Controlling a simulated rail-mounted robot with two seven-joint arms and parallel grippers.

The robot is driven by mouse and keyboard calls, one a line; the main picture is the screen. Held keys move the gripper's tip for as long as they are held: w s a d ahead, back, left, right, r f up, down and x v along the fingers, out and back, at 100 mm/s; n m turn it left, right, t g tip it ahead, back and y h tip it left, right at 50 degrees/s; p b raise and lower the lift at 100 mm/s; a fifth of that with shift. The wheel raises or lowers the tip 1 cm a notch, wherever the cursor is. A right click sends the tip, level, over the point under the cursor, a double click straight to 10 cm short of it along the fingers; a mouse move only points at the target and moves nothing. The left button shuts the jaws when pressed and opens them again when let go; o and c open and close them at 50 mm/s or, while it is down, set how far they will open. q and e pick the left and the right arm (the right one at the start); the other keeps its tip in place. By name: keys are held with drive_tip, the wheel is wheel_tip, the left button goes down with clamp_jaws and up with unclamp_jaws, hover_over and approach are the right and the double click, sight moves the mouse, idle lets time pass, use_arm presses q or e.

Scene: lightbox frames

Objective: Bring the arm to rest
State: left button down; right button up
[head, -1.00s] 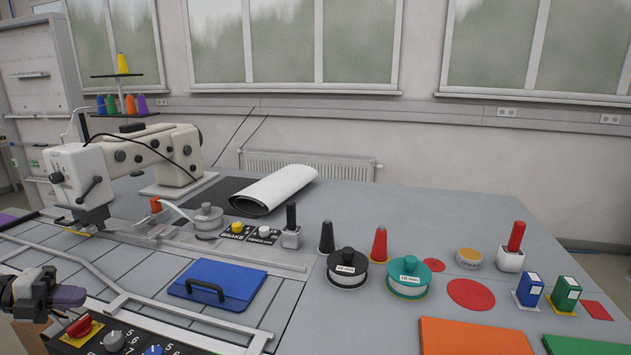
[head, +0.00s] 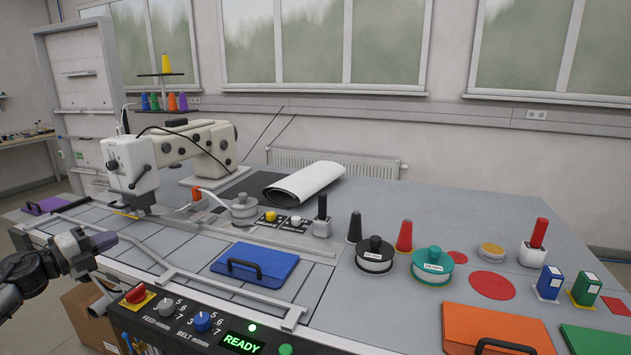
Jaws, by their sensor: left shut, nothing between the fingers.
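My left gripper (head: 106,240) is at the left of the head view, in front of the table's front edge, with its arm coming in from the lower left. Its fingers are shut with nothing between them, and it holds no object. It is left of the blue folder (head: 255,263) and above the control panel (head: 185,322), apart from both. My right gripper is not in view.
A metal rail (head: 160,258) runs along the table front near my gripper. The sewing machine (head: 170,150) stands behind it. Reels, cones, small boxes and an orange folder (head: 495,328) occupy the right. A cardboard box (head: 88,312) is below the table.

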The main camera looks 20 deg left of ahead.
use_arm(q)
wheel_tip(320, 180, up, 7)
drive_tip(key=d+n+t+y, duration=0.1)
drive_tip(key=d+n+y, duration=0.1)
drive_tip(key=n+y, duration=1.25)
drive_tip(key=s+d+f+n+g+h+p, duration=0.15)
drive_tip(key=s+d+f+g, duration=0.3)
drive_tip(key=d+f, duration=0.85)
drive_tip(key=s+d+f+n+g+h+p, duration=0.1)
drive_tip(key=s+d+f+n+g+h, duration=0.25)
drive_tip(key=d+f, duration=0.9)
drive_tip(key=s+d+f+n+g+h+p, duration=0.1)
drive_tip(key=s+d+f+g+h+p, duration=0.1)
drive_tip(key=s+d+f, duration=0.55)
drive_tip(key=s+d+f+g+h+p, duration=0.1)
drive_tip(key=s+d+f+g, duration=0.3)
drive_tip(key=s, duration=0.7)
drive_tip(key=s+d+f+n+g+h+p, duration=0.1)
drive_tip(key=s+d+f+h+p, duration=0.1)
drive_tip(key=s+d, duration=0.6)
wheel_tip(320, 180, up, 38)
drive_tip(key=s+a+p, duration=0.1)
drive_tip(key=p, duration=3.6)
drive_tip(key=shift+a, duration=0.35)
drive_tip(key=shift+f, duration=0.1)
